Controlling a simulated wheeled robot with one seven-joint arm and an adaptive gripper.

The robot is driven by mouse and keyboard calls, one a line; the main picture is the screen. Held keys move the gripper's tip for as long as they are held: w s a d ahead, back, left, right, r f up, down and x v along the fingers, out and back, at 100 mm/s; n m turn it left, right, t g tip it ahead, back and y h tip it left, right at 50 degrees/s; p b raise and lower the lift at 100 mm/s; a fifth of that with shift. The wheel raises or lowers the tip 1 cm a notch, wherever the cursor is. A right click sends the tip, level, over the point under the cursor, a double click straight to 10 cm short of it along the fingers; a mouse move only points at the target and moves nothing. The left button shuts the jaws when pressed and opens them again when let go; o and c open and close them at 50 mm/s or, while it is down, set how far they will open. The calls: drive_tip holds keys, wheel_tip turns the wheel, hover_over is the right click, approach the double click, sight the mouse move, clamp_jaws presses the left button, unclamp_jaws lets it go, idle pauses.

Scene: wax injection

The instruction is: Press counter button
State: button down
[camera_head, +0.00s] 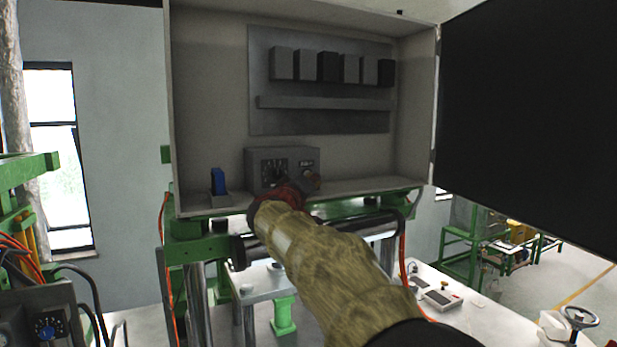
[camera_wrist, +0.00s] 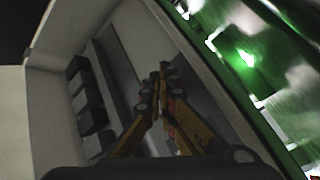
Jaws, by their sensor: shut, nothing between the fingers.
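A small grey box (camera_head: 258,158) with a dark dial and small controls on its front stands on the floor of an open cabinet; I take it for the counter. I cannot make out which control is the button. My gripper (camera_head: 288,188) is in front of the box's lower front and partly hides it. I cannot tell whether it touches. In the wrist view my gripper (camera_wrist: 163,68) has its orange and black fingers together at the tips, with nothing between them. I cannot pick out the box clearly in that view.
The open cabinet (camera_head: 210,100) has side walls and a back panel with several grey and black blocks. A blue item (camera_head: 218,181) in a holder stands left of the box. A large black panel (camera_head: 530,110) is at right. Green framing (camera_head: 184,250) and hoses lie below.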

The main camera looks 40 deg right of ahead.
drive_tip(key=shift+w, duration=0.25)
drive_tip(key=shift+s+b, duration=0.1)
drive_tip(key=shift+b, duration=0.25)
idle(0.3)
drive_tip(key=shift+s+a+b, duration=0.1)
drive_tip(key=shift+s+b, duration=0.6)
drive_tip(key=shift+b, duration=0.05)
drive_tip(key=s+b, duration=0.2)
drive_tip(key=s+a+b, duration=0.1)
drive_tip(key=s, duration=0.2)
drive_tip(key=shift+a+b, duration=0.1)
drive_tip(key=shift+b, duration=0.25)
idle(0.6)
